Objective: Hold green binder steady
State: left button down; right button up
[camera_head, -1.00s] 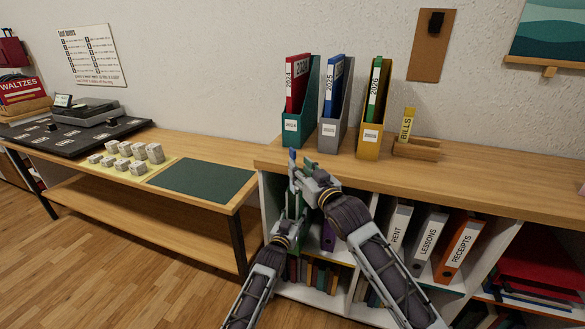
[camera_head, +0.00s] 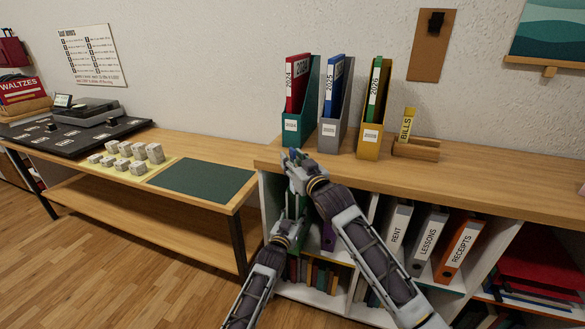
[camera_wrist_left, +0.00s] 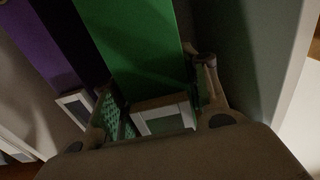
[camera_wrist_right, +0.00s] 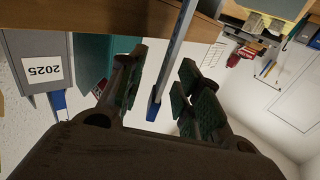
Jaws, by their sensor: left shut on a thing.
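The green binder (camera_wrist_left: 140,45) stands between the fingers of my left gripper (camera_wrist_left: 160,108), which is shut on its lower part around a pale label frame (camera_wrist_left: 165,117). In the head view, a strip of the green binder (camera_head: 293,206) shows in the shelf's left cubby, with my left gripper (camera_head: 287,226) at it; the rest is hidden by my arms. My right gripper (camera_wrist_right: 164,62) is open at the shelf's top front edge. A thin grey-blue bar with a blue end (camera_wrist_right: 155,108) stands between its fingers, with gaps visible on both sides.
Teal (camera_head: 306,127), grey (camera_head: 336,130) and yellow (camera_head: 371,137) holders with binders stand on the shelf top (camera_head: 480,180), close behind my right gripper. A purple binder (camera_wrist_left: 35,45) is beside the green one. RENT, LESSONS and RECEIPTS binders fill the cubby to the right.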

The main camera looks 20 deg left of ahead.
jog(key=shift+w+a, duration=0.1)
jog(key=shift+c, duration=0.4)
grip_shut()
